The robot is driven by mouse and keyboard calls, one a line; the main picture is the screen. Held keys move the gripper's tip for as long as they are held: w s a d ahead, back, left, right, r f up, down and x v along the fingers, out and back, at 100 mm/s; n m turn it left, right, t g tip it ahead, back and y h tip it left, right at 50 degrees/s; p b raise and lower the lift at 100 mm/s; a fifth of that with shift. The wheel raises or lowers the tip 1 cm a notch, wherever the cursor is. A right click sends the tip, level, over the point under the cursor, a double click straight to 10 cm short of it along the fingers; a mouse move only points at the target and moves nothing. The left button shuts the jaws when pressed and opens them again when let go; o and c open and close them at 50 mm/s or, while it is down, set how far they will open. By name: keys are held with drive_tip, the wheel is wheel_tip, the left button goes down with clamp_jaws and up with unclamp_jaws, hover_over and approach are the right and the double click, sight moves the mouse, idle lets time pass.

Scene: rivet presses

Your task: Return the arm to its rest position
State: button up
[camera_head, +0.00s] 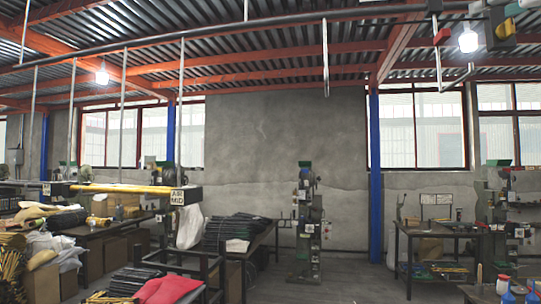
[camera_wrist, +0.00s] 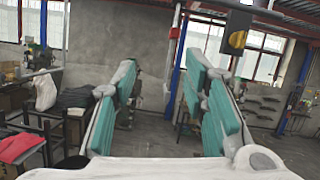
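My gripper (camera_wrist: 160,108) shows in the wrist view, with a teal-padded finger on each side. The two fingers stand wide apart and nothing is between them. Through the gap I see the grey wall, the floor and a blue column. The gripper is raised in the room and touches nothing that I can see. My arm and gripper do not show in the head view.
A rivet press (camera_head: 309,222) stands against the back wall. A table (camera_head: 262,240) with dark bundles is left of it, and a red cloth (camera_head: 168,290) lies nearer. A dark table (camera_head: 435,230) stands at right. A yellow-black hanging box (camera_wrist: 236,32) is overhead. Floor in the middle is clear.

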drive_tip(key=w+a+f+n+g+y, duration=0.1)
drive_tip(key=a+f+n+g+y, duration=0.1)
drive_tip(key=a+f+n, duration=0.45)
drive_tip(key=w+a+f+n+g+y, duration=0.1)
drive_tip(key=a+f+n+g+y, duration=0.25)
drive_tip(key=f+n, duration=0.6)
drive_tip(key=w+a+f+n+g+y, duration=0.15)
drive_tip(key=a+f+n, duration=0.35)
drive_tip(key=f, duration=0.7)
drive_tip(key=s+a+f+n+g, duration=0.1)
drive_tip(key=s+f+n+g, duration=0.2)
drive_tip(key=f, duration=0.5)
drive_tip(key=s+a+f+n+g+h, duration=0.1)
drive_tip(key=s+a+f+n+g, duration=0.1)
drive_tip(key=s+f+n, duration=0.4)
drive_tip(key=s+a+f+n+g+h, duration=0.1)
drive_tip(key=s+f+n+g, duration=0.2)
drive_tip(key=f, duration=0.9)
drive_tip(key=s+n, duration=0.2)
drive_tip(key=n, duration=0.1)
drive_tip(key=shift+a+n+g, duration=0.3)
drive_tip(key=shift+a, duration=0.05)
drive_tip(key=shift+s, duration=0.1)
